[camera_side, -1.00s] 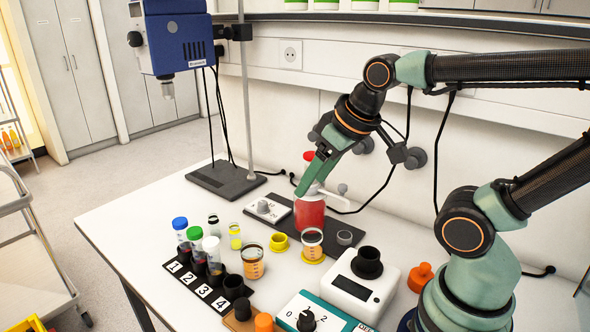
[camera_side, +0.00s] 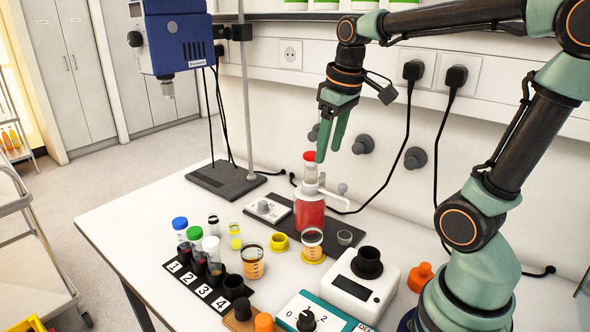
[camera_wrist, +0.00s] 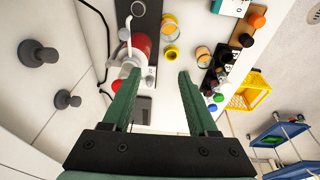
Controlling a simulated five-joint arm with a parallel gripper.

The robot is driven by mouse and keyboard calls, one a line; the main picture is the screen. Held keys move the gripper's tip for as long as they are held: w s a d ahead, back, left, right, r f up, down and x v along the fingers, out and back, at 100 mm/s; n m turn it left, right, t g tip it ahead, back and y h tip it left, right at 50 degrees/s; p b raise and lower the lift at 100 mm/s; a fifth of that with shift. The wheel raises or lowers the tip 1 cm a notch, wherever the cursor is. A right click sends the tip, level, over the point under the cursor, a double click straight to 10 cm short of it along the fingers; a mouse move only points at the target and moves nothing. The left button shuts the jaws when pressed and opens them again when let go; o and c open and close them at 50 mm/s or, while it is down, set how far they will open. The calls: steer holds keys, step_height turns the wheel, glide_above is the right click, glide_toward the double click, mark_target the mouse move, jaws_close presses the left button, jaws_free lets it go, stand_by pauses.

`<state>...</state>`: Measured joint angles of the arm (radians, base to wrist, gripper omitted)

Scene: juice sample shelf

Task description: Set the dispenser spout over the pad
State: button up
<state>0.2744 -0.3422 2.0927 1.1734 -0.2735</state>
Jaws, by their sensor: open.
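The dispenser (camera_side: 310,213) is a red bottle with a white head and red cap, upright on a dark base plate (camera_side: 262,221). Its white spout arm (camera_side: 335,197) points right in the side view. In the wrist view the spout (camera_wrist: 124,32) points up the picture, toward a small grey round piece (camera_wrist: 138,8). That piece also shows in the side view (camera_side: 345,238). I cannot tell which piece is the pad. My gripper (camera_side: 329,156) is open and empty, above and just right of the cap.
A yellow ring (camera_side: 280,243) and another juice cup (camera_side: 253,262) stand in front. A numbered rack (camera_side: 208,288) holds capped vials. A white device (camera_side: 360,286) stands front right. Wall knobs (camera_side: 363,144) and cables are behind my gripper.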

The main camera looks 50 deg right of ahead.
mark_target(343, 185)
steer(key=d+g, duration=0.2)
steer(key=d, duration=0.6)
steer(key=shift+y, duration=0.3)
steer(key=f, duration=1.2)
steer(key=shift+w+d, duration=0.1)
steer(key=shift+w, duration=0.2)
steer(key=shift+r, duration=0.1)
jaws_close()
